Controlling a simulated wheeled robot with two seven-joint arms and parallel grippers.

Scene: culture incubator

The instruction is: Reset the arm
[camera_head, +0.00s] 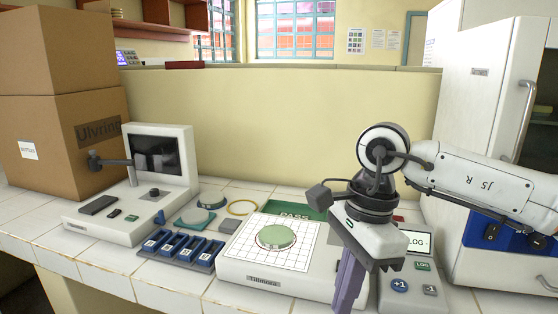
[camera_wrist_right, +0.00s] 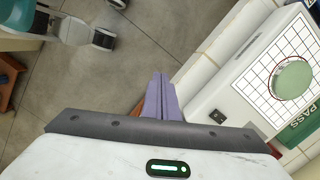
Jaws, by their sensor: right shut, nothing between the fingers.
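My right arm (camera_head: 475,178) reaches in from the right side of the head view. Its right gripper (camera_head: 347,300) hangs pointing down, in front of the right part of the white gridded device (camera_head: 235,265). Its purple fingers are together, with nothing between them. In the right wrist view the closed fingers (camera_wrist_right: 162,98) point over the floor beside the bench edge. The device also shows there at the right (camera_wrist_right: 235,95). A green round dish (camera_head: 276,237) sits on the device's grid. My left gripper is not in view.
A panel with a LOG screen and buttons (camera_head: 412,275) stands right of the gripper. A white incubator (camera_head: 480,90) with an open door is at the right.

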